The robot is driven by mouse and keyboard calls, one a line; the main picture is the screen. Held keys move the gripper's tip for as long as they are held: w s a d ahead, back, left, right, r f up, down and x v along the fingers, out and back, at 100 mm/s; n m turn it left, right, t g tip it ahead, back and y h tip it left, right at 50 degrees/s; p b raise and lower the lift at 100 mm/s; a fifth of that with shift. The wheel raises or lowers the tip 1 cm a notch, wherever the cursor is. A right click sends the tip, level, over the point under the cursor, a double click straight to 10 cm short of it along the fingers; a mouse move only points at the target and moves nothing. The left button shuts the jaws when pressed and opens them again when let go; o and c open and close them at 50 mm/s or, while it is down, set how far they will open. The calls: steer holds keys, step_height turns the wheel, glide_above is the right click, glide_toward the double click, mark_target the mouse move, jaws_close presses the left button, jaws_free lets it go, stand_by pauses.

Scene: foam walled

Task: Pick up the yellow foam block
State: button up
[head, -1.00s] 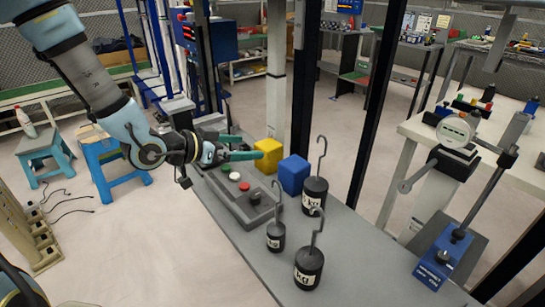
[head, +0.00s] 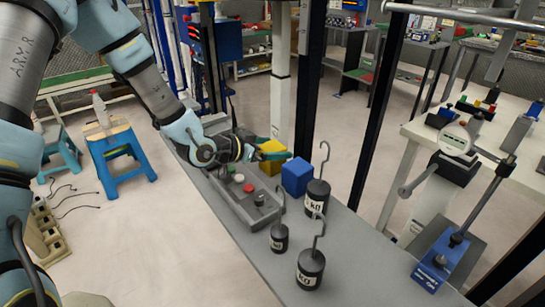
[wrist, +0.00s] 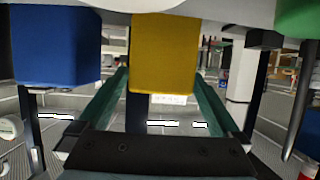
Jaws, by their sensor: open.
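The yellow foam block (head: 272,146) stands on the grey bench, partly covered by my gripper in the head view. It also shows in the wrist view (wrist: 163,55), which looks upside down, with the bench along the top. My gripper (head: 281,152) is open, with its green fingers level with the block. The gripper holds nothing. The blue block (head: 297,176) stands just right of the yellow one, also in the wrist view (wrist: 57,45).
A grey tray (head: 237,205) with buttons lies in front of the blocks. Several black hook weights (head: 310,268) stand to the right and nearer. A green thing (wrist: 297,18) shows at the wrist view's upper right corner. A dark post (head: 375,105) rises behind the bench.

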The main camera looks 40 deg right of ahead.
steer(key=shift+c, duration=0.2)
steer(key=c, duration=1.2)
steer(key=shift+c, duration=0.3)
steer(key=shift+r, duration=0.15)
